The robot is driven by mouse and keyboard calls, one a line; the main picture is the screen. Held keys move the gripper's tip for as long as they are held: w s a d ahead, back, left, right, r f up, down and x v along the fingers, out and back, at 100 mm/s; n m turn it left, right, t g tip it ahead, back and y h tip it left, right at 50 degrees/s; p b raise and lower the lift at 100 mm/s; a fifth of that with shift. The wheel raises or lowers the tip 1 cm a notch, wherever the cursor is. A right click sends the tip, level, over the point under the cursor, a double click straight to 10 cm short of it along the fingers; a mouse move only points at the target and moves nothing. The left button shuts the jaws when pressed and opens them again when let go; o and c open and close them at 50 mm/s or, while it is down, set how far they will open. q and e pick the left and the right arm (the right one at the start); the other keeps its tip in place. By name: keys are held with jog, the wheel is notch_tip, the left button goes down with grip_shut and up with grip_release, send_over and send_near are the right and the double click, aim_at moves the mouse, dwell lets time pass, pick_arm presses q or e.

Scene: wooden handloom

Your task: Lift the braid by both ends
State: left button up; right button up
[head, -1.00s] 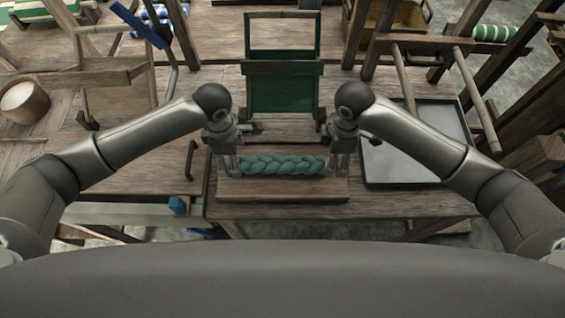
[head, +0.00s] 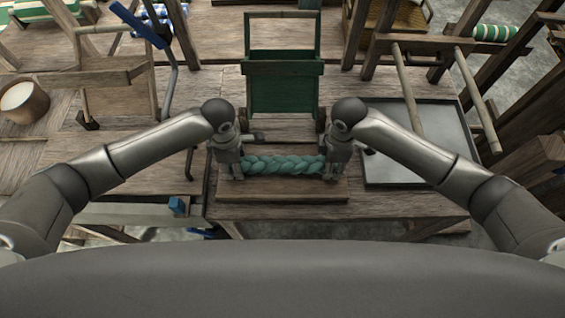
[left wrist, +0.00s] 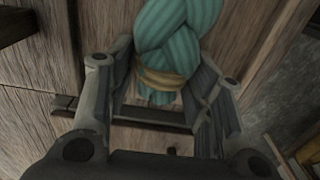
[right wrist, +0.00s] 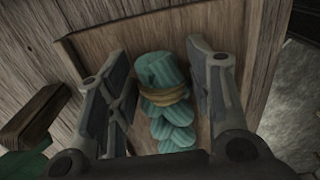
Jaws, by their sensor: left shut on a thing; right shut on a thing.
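A teal braid (head: 284,164) lies level across the middle of the head view, over a wooden board (head: 282,190). It appears slightly raised; the gap under it is hard to judge. My left gripper (head: 232,171) is shut on its left end. In the left wrist view the braid (left wrist: 170,40) has a tan binding (left wrist: 160,79) between the fingers. My right gripper (head: 335,170) is shut on the right end. In the right wrist view the braid (right wrist: 168,125) and its tan binding (right wrist: 165,98) show between the fingers. In the head view the grippers hide both ends.
A green-panelled wooden frame (head: 284,88) stands just behind the braid. A grey metal tray (head: 405,172) lies to the right. A wooden rack with poles (head: 470,92) rises beyond it. A round wooden pot (head: 24,102) stands at far left.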

pick_arm(q)
jog(key=c, duration=0.5)
pick_arm(e)
jog(key=c, duration=0.5)
pick_arm(q)
jog(key=shift+r, duration=0.15)
pick_arm(e)
jog(key=shift+r, duration=0.15)
